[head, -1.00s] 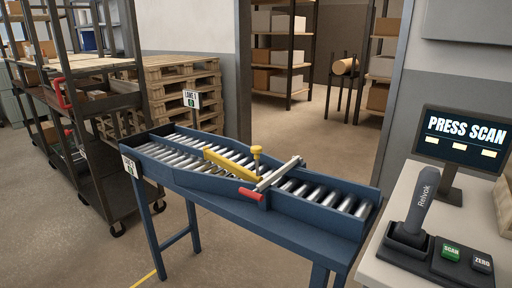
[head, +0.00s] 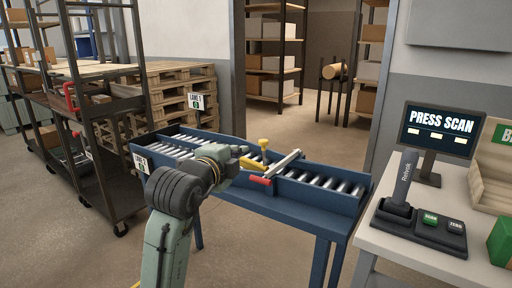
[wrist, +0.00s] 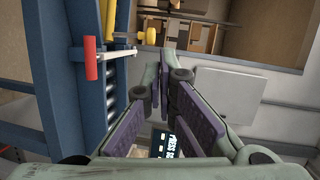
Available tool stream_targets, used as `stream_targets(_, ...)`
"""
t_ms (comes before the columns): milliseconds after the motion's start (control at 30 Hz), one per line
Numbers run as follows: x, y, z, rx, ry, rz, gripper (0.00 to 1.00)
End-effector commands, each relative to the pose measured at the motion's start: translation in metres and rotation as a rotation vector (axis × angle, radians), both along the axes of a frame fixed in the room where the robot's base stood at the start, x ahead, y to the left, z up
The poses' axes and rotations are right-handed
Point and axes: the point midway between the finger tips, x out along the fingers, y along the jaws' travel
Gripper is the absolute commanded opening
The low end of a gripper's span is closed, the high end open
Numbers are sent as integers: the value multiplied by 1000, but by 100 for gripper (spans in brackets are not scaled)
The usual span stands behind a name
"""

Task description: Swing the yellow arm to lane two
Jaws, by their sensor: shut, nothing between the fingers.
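The yellow arm (head: 250,163) lies across the rollers of the blue conveyor (head: 292,205), partly hidden behind my arm in the head view. Its upright yellow knob (head: 263,144) stands at its right end. In the wrist view the yellow arm (wrist: 108,18) and knob (wrist: 139,35) show at upper left. My gripper (wrist: 160,88) is shut and empty, right of the knob and apart from it in that view. A "LANE 1" sign (head: 196,102) stands behind the conveyor's left end. A nearer sign (head: 141,163), its small text hard to read, is on the front left.
A silver bar (head: 283,165) with a red handle (head: 260,180) crosses the conveyor beside the knob. On the right, a table (head: 395,245) holds a "PRESS SCAN" screen (head: 437,130) and a wooden box (head: 490,170). A rack (head: 100,140) and pallets (head: 178,85) stand at left.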

Motion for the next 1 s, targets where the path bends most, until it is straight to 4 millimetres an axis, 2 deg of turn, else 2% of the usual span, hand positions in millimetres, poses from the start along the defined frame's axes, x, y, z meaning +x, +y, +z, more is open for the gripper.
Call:
stream_targets(100,0,-6,-7,31,21,-22,0)
stream_targets(367,0,-6,-7,30,20,-21,0)
stream_targets(533,10,-10,-7,26,20,-21,0)
stream_targets(667,30,-17,-10,26,22,-20,0)
stream_targets(1000,95,-43,-22,27,22,-20,0)
